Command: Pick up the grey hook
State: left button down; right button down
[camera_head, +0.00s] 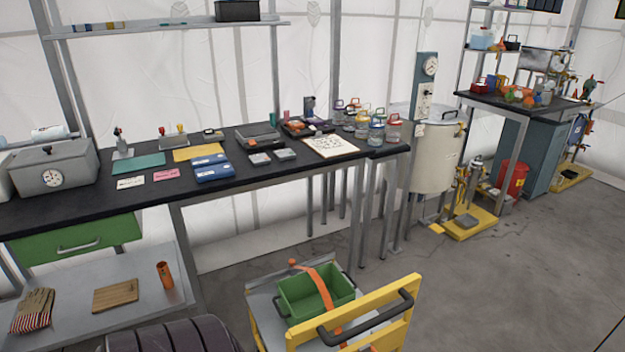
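I cannot make out a grey hook for certain in the head view. Small items stand on the long black workbench (100,199), but several are too small to tell apart. Neither my left nor my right gripper is in view.
A yellow-framed cart (408,297) with a green bin (296,299) and an orange strap stands in front of the bench. A large pale cylinder tank (436,160) stands right of the bench, beside a second black table (521,107). Grey floor (510,270) is open at right.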

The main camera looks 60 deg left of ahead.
aim_at(293, 271)
jog(key=u, duration=2)
jog(key=i+l+z, duration=0.1)
jog(key=l, duration=0.2)
jog(key=l+z, duration=0.1)
jog(key=l, duration=0.15)
jog(key=i+l+z, duration=0.35)
jog(key=l+z, duration=0.15)
jog(key=i+l+z, duration=0.45)
jog(key=l, duration=0.15)
jog(key=i+l+z, duration=0.35)
jog(key=i+z, duration=0.15)
jog(key=i+l+u, duration=0.15)
jog(key=i, duration=0.35)
jog(key=i+l+u, duration=0.15)
jog(key=i, duration=0.3)
jog(key=i+j+u, duration=0.2)
jog(key=u, duration=0.25)
jog(key=i+j+u, duration=0.1)
jog(key=i+u, duration=0.55)
jog(key=u, duration=0.2)
jog(key=i+l+u, duration=0.1)
jog(key=i+u, duration=0.3)
jog(key=i+l+u, duration=0.15)
jog(key=u, duration=0.3)
jog(key=i, duration=0.05)
